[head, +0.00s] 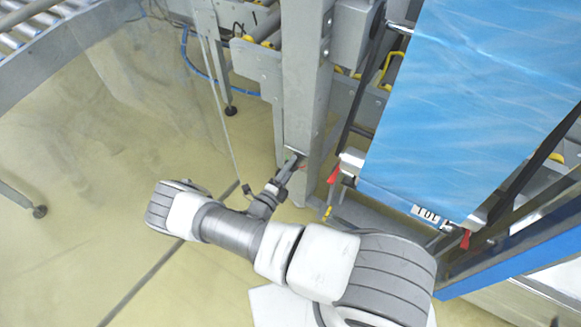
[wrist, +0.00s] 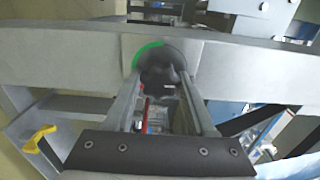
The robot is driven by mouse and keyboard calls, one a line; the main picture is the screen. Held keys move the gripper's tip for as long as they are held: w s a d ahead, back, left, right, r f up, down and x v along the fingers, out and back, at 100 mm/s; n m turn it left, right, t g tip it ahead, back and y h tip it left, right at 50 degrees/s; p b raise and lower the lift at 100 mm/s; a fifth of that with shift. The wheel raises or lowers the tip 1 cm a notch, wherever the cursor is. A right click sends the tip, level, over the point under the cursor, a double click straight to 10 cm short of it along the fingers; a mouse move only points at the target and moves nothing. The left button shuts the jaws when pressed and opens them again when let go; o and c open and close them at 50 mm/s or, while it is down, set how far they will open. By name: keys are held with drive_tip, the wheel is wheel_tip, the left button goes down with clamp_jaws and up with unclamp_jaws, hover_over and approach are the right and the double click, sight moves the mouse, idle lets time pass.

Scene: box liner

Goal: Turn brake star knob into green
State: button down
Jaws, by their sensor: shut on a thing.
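The dark brake star knob (wrist: 163,66) sits on the face of a grey metal beam in the wrist view. A green arc (wrist: 148,50) shows on a light plate around its upper left edge. My gripper (wrist: 163,82) reaches up to the knob, with a finger on either side of it, and is shut on it. The knob's lobes and any pointer are too dark to make out. In the head view my gripper (head: 291,163) meets the grey upright post (head: 305,90); the knob itself is hidden there by the gripper.
A blue sheet (head: 475,100) hangs on the machine to the right, with red-handled clamps (head: 334,174) at its lower edge. Roller conveyors (head: 35,22) stand at the upper left. The floor left of my arm (head: 90,130) is mostly clear.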

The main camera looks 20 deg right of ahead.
idle(0.4)
drive_tip(key=shift+c, duration=1.1)
unclamp_jaws()
drive_tip(key=p+v, duration=0.3)
drive_tip(key=v, duration=1.4)
drive_tip(key=shift+s+a, duration=0.2)
drive_tip(key=shift+s, duration=0.05)
drive_tip(key=shift+w+r, duration=0.1)
drive_tip(key=shift+r, duration=0.1)
